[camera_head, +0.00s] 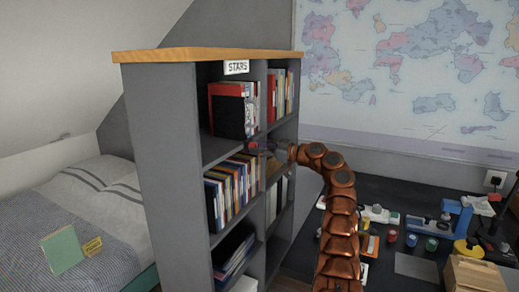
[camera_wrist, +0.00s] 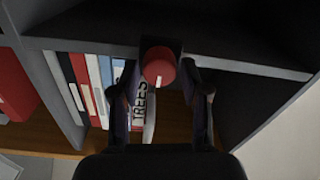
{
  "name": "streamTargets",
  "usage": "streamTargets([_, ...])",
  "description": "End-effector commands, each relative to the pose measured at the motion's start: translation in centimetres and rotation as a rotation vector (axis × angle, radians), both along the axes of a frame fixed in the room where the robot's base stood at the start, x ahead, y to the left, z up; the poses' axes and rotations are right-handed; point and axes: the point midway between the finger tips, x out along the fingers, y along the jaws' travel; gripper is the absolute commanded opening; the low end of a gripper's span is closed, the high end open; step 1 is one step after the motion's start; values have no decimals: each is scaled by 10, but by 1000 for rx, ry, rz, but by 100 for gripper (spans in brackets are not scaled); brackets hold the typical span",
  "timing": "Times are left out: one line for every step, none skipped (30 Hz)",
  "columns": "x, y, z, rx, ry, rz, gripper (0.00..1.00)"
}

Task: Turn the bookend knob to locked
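The bookend knob (camera_wrist: 158,62) is a round red knob on a dark block, in the upper middle of the wrist view. A short pale mark shows at its lower edge. My gripper (camera_wrist: 160,72) has one finger on each side of the knob, with what looks like a small gap at each side. I cannot tell whether the fingertips touch it. No lock markings are readable.
Books (camera_wrist: 95,85) stand left of the knob, and shelf boards and a divider (camera_wrist: 250,65) lie close around. In the head view a dark desk (camera_head: 415,267) with several items stands right, and a bed (camera_head: 90,215) left.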

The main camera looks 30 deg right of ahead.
Motion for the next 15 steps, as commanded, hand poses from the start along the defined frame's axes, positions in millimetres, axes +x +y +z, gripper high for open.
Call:
streamTargets([0, 0, 0, 0, 0, 0, 37])
streamTargets([0, 0, 0, 0, 0, 0, 34])
streamTargets([0, 0, 0, 0, 0, 0, 30])
streamTargets([0, 0, 0, 0, 0, 0, 27])
streamTargets([0, 0, 0, 0, 0, 0, 23])
streamTargets([0, 0, 0, 0, 0, 0, 19])
streamTargets([0, 0, 0, 0, 0, 0, 16])
streamTargets([0, 0, 0, 0, 0, 0, 13])
streamTargets([0, 0, 0, 0, 0, 0, 9])
streamTargets([0, 0, 0, 0, 0, 0, 6])
streamTargets([0, 0, 0, 0, 0, 0, 3])
streamTargets([0, 0, 0, 0, 0, 0, 1])
streamTargets([0, 0, 0, 1, 1, 0, 1])
streamTargets([0, 0, 0, 1, 1, 0, 1])
streamTargets([0, 0, 0, 3, 2, 0, 1])
